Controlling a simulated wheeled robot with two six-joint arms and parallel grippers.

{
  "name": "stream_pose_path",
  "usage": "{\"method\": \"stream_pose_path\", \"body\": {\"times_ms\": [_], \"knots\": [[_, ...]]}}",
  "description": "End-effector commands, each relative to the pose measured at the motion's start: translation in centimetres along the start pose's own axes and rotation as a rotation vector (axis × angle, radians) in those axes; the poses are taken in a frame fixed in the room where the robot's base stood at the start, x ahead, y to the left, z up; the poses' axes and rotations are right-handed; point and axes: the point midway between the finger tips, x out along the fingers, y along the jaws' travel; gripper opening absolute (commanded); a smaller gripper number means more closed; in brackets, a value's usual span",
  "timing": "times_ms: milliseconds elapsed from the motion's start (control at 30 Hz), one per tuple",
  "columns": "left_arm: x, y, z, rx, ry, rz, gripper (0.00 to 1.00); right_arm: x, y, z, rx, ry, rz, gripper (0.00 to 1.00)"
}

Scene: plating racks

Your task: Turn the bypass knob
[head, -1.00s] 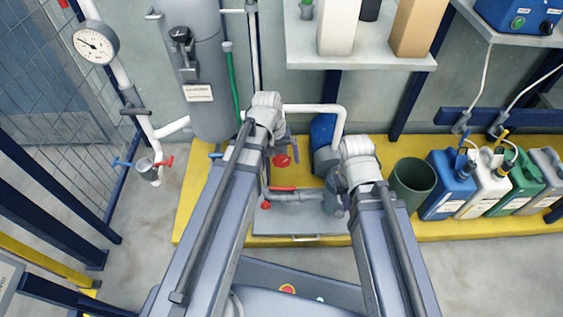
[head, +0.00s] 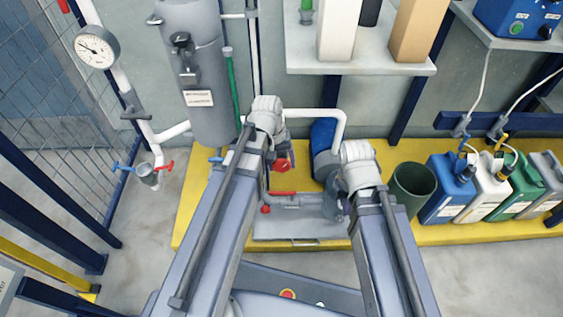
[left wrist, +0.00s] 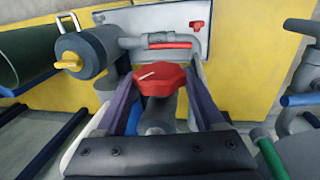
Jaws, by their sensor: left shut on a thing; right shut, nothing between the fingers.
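The red faceted knob (left wrist: 160,80) sits in the middle of the left wrist view, with a pale line on its face. My left gripper (left wrist: 162,88) has one finger on each side of it and is shut on it. In the head view the knob (head: 282,165) shows just below my left gripper (head: 285,157), partly covered by the wrist. My right gripper (head: 344,206) is shut and empty, mostly hidden under its own wrist, right of the pipework.
A grey pipe with a red lever (left wrist: 170,45) and a small red valve handle (left wrist: 197,24) lie beyond the knob. A grey cylinder with a yellow tip (left wrist: 70,62) is at left. A dark green bucket (head: 412,184) and several canisters stand at right in the head view.

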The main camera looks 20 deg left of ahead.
Motion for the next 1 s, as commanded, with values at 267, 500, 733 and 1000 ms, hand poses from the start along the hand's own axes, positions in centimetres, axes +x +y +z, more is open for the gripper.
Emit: {"method": "stream_pose_path", "body": {"times_ms": [267, 500, 733, 1000], "knots": [[0.1, 0.1, 0.0, 0.002, 0.0, -0.059, 0.15, -0.1, 0.0, 0.0, 0.0, 0.0, 0.0, 0.0], [0.2, 0.3, -0.1, 0.005, 0.0, -0.221, 0.15, 0.0, 0.0, 0.0, 0.0, 0.0, 0.0, 0.0], [0.4, 0.4, -0.1, 0.004, 0.0, -0.392, 0.15, 0.7, -0.1, 0.0, 0.001, 0.0, 0.0, 0.0], [0.5, 0.4, -0.1, 0.001, 0.0, -0.54, 0.15, 1.7, -0.2, -0.1, 0.004, 0.0, 0.0, 0.0]]}}
